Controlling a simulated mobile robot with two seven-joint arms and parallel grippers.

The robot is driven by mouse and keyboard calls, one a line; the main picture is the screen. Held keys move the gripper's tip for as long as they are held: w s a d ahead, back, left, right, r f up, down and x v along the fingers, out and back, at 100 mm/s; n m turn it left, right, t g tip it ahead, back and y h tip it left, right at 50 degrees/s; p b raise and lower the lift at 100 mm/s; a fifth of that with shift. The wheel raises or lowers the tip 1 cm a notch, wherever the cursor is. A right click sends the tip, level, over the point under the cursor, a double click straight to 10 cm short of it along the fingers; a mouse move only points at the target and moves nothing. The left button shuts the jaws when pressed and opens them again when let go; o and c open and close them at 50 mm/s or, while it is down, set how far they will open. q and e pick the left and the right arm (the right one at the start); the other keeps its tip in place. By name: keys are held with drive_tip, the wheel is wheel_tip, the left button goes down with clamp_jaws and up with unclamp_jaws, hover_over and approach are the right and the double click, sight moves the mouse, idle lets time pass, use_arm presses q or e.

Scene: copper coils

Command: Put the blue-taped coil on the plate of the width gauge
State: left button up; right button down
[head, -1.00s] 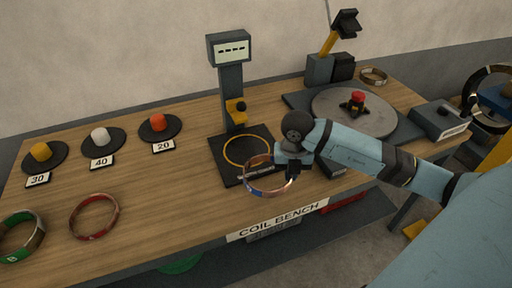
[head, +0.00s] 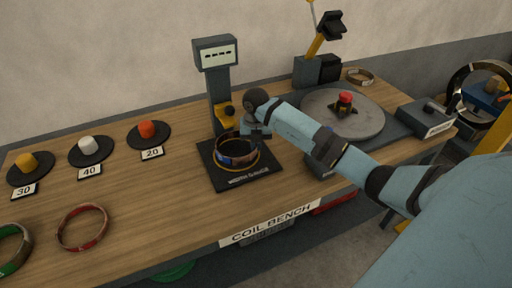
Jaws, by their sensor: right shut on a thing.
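The blue-taped coil (head: 238,162) is a copper ring with blue tape on its near side. It is at the black plate (head: 222,181) of the width gauge (head: 216,82), over the yellow ring marking. I cannot tell whether it touches the plate or is just above it. My right gripper (head: 257,134) is shut on the far right side of the coil's rim; its fingertips are mostly hidden. The gauge's display shows dashes. My left gripper is not in view.
A red-taped coil (head: 64,238) and a green-taped coil (head: 22,261) lie at the front left. Black discs with yellow, white and red knobs stand behind them. A turntable (head: 372,122) is at the right. The bench's left middle is clear.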

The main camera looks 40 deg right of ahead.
drive_tip(key=shift+f, duration=0.7)
drive_tip(key=c, duration=1.3)
unclamp_jaws()
drive_tip(key=shift+f, duration=0.15)
drive_tip(key=shift+r, duration=0.25)
wheel_tip(320, 180, up, 12)
drive_tip(key=shift+p, duration=0.3)
drive_tip(key=shift+f, duration=0.15)
